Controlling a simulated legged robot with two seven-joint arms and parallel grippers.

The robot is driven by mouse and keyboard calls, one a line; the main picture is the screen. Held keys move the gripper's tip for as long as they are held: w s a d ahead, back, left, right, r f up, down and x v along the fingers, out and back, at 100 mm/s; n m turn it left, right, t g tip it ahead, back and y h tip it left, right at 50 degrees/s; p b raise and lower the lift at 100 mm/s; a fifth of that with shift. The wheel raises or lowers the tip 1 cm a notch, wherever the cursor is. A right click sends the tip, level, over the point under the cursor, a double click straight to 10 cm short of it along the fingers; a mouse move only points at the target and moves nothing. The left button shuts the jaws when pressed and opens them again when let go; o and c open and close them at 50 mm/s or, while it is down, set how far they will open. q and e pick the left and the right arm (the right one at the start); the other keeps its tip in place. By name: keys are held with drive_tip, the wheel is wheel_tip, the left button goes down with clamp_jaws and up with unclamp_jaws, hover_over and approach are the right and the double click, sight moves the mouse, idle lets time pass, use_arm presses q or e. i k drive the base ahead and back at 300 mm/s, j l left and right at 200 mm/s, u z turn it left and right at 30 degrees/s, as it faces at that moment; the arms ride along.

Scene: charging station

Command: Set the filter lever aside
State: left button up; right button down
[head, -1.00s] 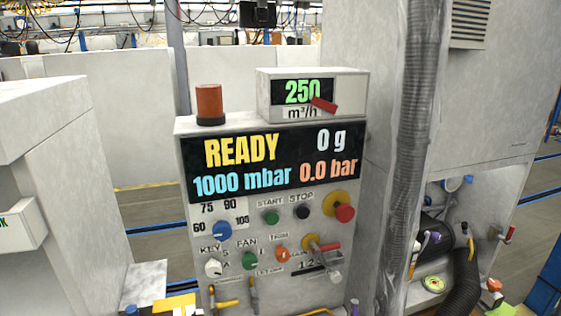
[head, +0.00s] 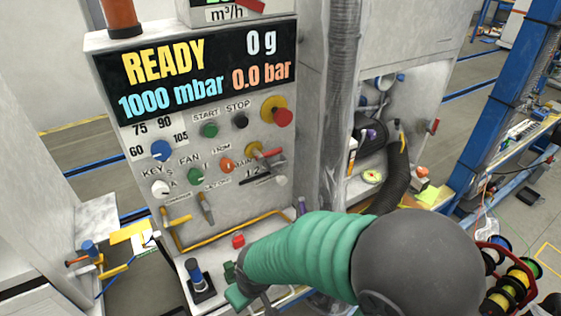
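I cannot tell for sure which part is the filter lever. A red-handled lever (head: 433,126) stands upright at the right edge of the open bay. A red-tipped yellow lever (head: 264,154) sits on the front of the control panel, and yellow-handled levers (head: 176,222) are low on its left. An arm in a ribbed green sleeve, seemingly my right one, reaches in from the lower right. Its dark end with green parts, seemingly my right gripper (head: 236,285), is over the panel's lower ledge, apart from these levers. Its opening is unclear. My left gripper is out of view.
The control panel's display (head: 200,72) reads READY, 0 g, 1000 mbar and 0.0 bar. A blue-topped knob (head: 197,278) and a red button (head: 238,240) are close to the arm's end. A black hose (head: 392,180) hangs from the bay. Coloured spools (head: 515,284) stand at lower right.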

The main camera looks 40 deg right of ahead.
sight(300, 201)
drive_tip(key=z, duration=1.55)
